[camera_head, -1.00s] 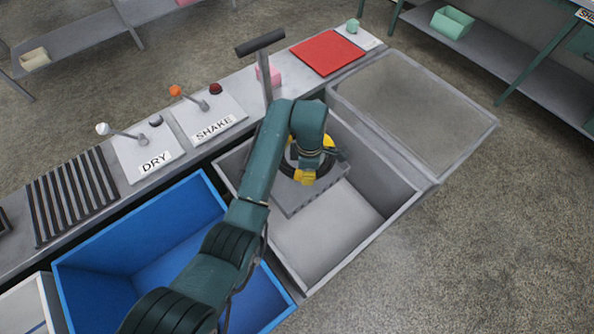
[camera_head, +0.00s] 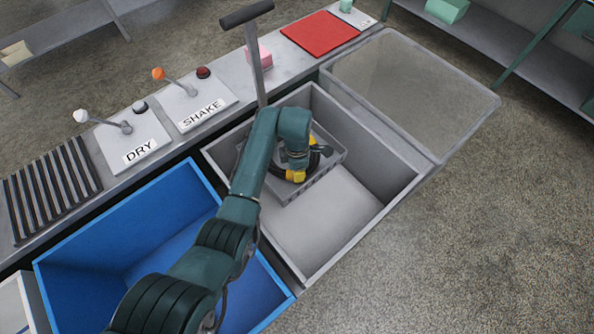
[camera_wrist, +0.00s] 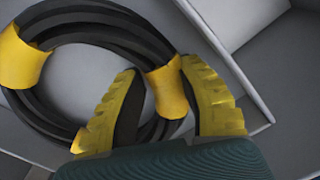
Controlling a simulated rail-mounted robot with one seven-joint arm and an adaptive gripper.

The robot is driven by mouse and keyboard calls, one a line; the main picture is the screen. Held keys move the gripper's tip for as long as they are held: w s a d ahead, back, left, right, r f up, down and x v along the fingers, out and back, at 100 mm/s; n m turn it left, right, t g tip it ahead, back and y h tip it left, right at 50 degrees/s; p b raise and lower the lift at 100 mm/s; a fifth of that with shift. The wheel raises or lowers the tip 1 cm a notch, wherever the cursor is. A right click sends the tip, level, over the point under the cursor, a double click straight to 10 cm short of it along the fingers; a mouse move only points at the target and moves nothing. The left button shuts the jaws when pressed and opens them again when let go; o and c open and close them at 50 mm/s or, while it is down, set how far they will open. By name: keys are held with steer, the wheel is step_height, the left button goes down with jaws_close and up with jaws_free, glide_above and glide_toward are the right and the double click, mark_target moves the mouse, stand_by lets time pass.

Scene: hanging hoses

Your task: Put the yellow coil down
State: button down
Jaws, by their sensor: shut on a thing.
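The yellow coil is a ring of black hose with yellow bands (camera_wrist: 90,32). In the head view the coil (camera_head: 322,163) is partly hidden by my arm and lies within the outline of a small grey tray (camera_head: 318,187) inside the grey bin. My gripper (camera_wrist: 165,105) is shut on the coil's near right side, with one ridged yellow finger on each side of a yellow band. In the head view my gripper (camera_head: 297,172) is low over the tray. Whether the coil touches the tray floor is hard to tell.
The grey bin's wall (camera_head: 392,212) surrounds the tray, with bare floor at its front. A blue bin (camera_head: 60,256) is to the left. A tall T-shaped post (camera_head: 256,65) stands close behind my arm. DRY and SHAKE levers (camera_head: 178,82) are on the counter behind.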

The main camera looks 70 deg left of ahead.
steer(key=c, duration=0.8)
jaws_free()
steer(key=shift+o, duration=0.2)
step_height(320, 180, up, 12)
steer(key=p, duration=0.4)
steer(key=shift+a+p, duration=0.2)
steer(key=shift+p, duration=0.2)
